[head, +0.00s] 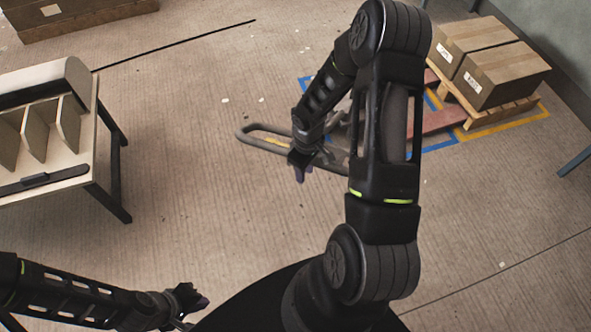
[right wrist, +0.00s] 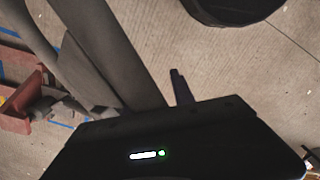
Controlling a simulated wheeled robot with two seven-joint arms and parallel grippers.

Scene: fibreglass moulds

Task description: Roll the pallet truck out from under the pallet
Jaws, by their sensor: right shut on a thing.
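The pallet truck has a grey looped handle (head: 262,137) reaching left and red forks (head: 440,119) that run right toward the wooden pallet (head: 500,112). A long stretch of the forks shows outside the pallet; whether their tips are still beneath it I cannot tell. My right arm hides the truck's middle. My right gripper (head: 302,172) is shut on the handle, whose grey bar (right wrist: 110,50) also shows in the right wrist view, with red truck parts (right wrist: 18,112) at left. My left gripper (head: 192,298) is low at left, away from the truck; its jaws are unclear.
Two cardboard boxes (head: 505,75) sit on the pallet. Yellow tape (head: 505,121) and blue tape (head: 435,141) mark the floor there. A table with dividers (head: 50,180) stands at left, and a wall is at far right. The floor between table and truck is clear.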

